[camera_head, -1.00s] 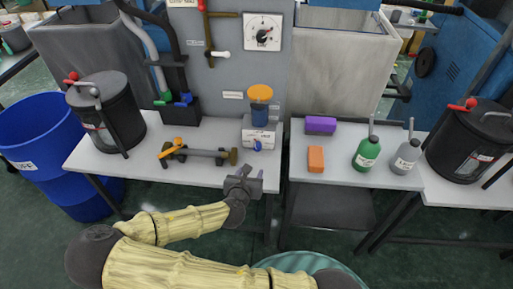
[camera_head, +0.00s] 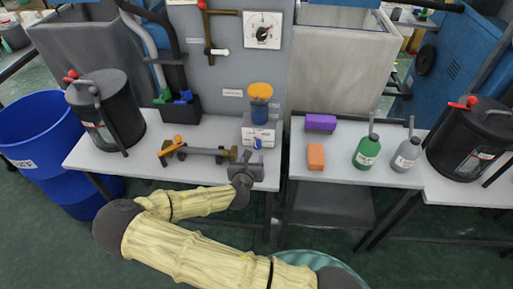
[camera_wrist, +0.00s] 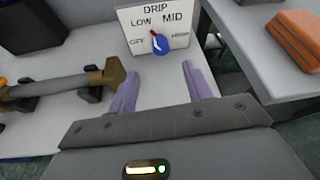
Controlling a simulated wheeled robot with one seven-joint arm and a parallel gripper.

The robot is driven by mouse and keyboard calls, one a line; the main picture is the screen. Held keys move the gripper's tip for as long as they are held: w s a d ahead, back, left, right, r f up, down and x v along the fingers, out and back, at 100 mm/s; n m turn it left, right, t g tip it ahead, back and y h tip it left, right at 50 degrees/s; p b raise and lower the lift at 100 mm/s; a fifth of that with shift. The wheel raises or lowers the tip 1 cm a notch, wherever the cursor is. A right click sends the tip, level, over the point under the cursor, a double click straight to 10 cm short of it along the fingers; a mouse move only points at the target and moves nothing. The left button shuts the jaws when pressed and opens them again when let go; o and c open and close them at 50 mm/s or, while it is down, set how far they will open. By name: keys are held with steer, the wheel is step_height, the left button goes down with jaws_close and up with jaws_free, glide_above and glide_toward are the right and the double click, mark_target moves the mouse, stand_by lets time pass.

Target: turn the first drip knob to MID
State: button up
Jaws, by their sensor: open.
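The drip knob (camera_wrist: 160,44) is blue with a red pointer line, on the front of a white box (camera_wrist: 184,40) marked OFF, LOW, MID and HIGH. The pointer tilts up and slightly left, between LOW and MID. In the head view the knob (camera_head: 257,143) is small, on the box (camera_head: 262,130) below a blue jar with an orange lid. My gripper (camera_wrist: 160,72) is open and empty. Its two purple fingers lie on either side of the line to the knob, short of it and not touching. In the head view my gripper (camera_head: 246,167) is just in front of the box.
A metal bar with brass-coloured ends (camera_wrist: 60,86) lies in black holders left of the gripper. An orange block (camera_head: 316,158), a purple block (camera_head: 320,123) and two bottles stand on the right table.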

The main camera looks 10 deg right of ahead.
mark_target(258, 147)
steer(key=x, duration=1)
steer(key=shift+w+f, duration=0.2)
steer(key=c, duration=1)
steer(key=shift+o, duration=0.2)
steer(key=shift+d+m+y, duration=0.1)
steer(key=shift+m+y, duration=0.2)
steer(key=m+y+p, duration=0.1)
steer(key=m+y, duration=0.1)
steer(key=shift+d+m+t, duration=0.1)
steer(key=shift+m+t, duration=0.3)
steer(key=m+t+y, duration=0.1)
steer(key=m+y, duration=0.1)
steer(key=m, duration=0.2)
steer(key=shift+s+d+f+b, duration=0.1)
steer(key=shift+b, duration=0.25)
